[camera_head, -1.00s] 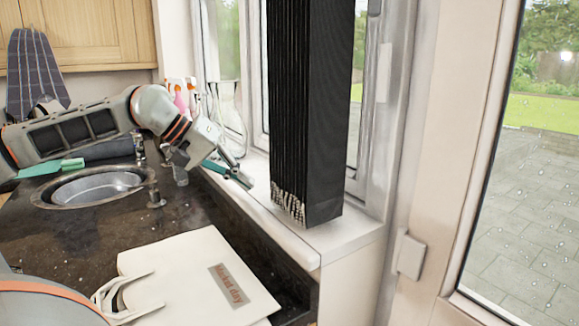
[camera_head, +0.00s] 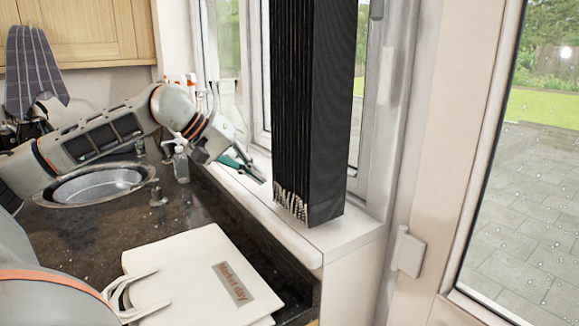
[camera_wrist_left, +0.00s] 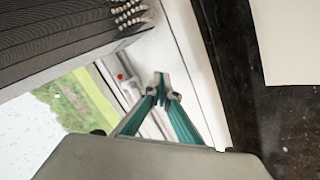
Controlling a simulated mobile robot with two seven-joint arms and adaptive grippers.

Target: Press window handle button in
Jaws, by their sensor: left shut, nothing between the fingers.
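My left gripper (camera_head: 258,178) is shut and empty, low over the white window sill beside the black blind. In the left wrist view its teal fingers (camera_wrist_left: 163,84) meet at the tips above the pale sill. A small red button (camera_wrist_left: 121,76) shows on the light window frame there, to the left of the fingertips and apart from them. The handle body (camera_wrist_left: 127,88) around it is small and hard to make out. In the head view I cannot make out the button or the handle. My right gripper is not in view.
The black blind (camera_head: 315,110) hangs close to the gripper, its lower end near the sill (camera_head: 345,232). A white bag (camera_head: 185,270) lies on the dark counter. A round sink (camera_head: 97,185), a soap bottle (camera_head: 181,164) and a tap fitting (camera_head: 157,196) are left of the sill.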

